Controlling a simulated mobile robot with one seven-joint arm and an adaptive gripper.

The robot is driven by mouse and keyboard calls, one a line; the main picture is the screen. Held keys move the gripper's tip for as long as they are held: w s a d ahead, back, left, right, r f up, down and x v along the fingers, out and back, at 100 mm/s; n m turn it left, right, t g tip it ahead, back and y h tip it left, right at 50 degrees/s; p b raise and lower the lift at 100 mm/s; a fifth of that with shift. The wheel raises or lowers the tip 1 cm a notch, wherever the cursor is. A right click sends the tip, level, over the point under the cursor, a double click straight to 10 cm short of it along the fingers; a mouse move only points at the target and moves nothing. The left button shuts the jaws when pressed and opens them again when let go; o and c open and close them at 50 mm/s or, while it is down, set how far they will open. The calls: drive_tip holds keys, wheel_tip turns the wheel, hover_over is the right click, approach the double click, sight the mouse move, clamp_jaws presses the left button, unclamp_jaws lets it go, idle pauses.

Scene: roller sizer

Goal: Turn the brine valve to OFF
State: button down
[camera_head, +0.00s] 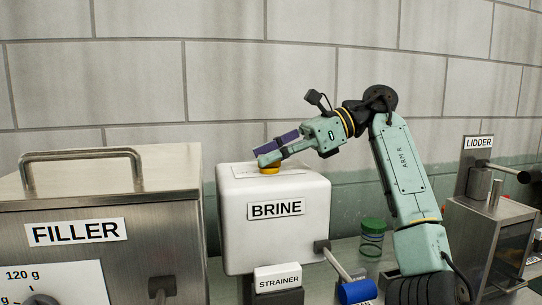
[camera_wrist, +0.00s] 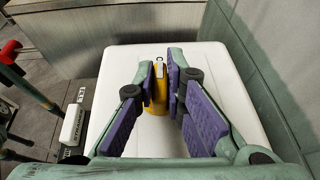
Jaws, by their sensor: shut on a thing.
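The white brine tank (camera_head: 232,215) stands in the middle of the head view, with BRINE on its front. The yellow brine valve (camera_head: 269,170) is on its top, under my fingertips. A pale plate (camera_head: 245,170) lies beside it, its lettering too small to read. My gripper (camera_head: 268,155) reaches in from the right. In the wrist view the purple finger pads of my gripper (camera_wrist: 166,86) are closed around the yellow valve (camera_wrist: 156,103), which is partly hidden between them.
The steel FILLER machine (camera_head: 172,205) with a top handle stands left. A blue-ended lever (camera_head: 357,291) sticks out below the tank's right side. A green-lidded jar (camera_head: 372,240) is behind my arm, and the LIDDER machine (camera_head: 475,225) is at right. A white STRAINER block (camera_head: 278,278) sits in front.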

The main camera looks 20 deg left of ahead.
drive_tip(key=shift+f, duration=0.1)
drive_tip(key=c, duration=1.7)
unclamp_jaws()
drive_tip(key=shift+o, duration=0.2)
drive_tip(key=shift+m+t, duration=0.3)
drive_tip(key=shift+t, duration=0.1)
